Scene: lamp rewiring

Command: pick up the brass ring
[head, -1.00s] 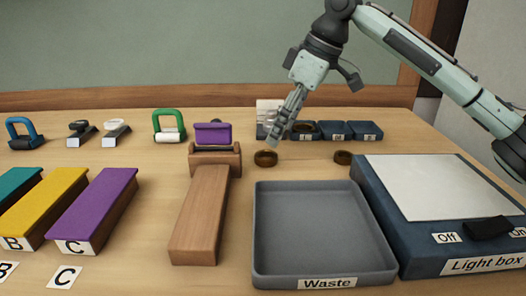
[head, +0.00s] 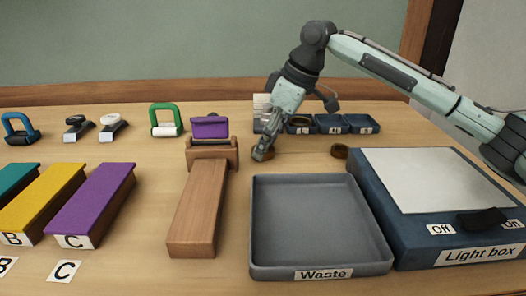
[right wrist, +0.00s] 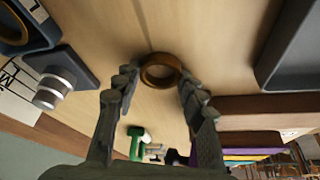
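A brown-gold brass ring (head: 268,156) lies on the table behind the waste tray, partly covered by my right gripper (head: 262,153) in the head view. In the right wrist view the ring (right wrist: 160,57) lies flat at the fingertips of the right gripper (right wrist: 157,77). The two fingers are apart, one on either side of the ring, with a small gap showing. A second, similar ring (head: 340,151) lies to the right, near the light box. My left gripper is out of view.
The grey waste tray (head: 258,225) and the light box (head: 398,240) stand in front. Small blue bins (head: 330,124) stand behind. Bare table lies between the two rings.

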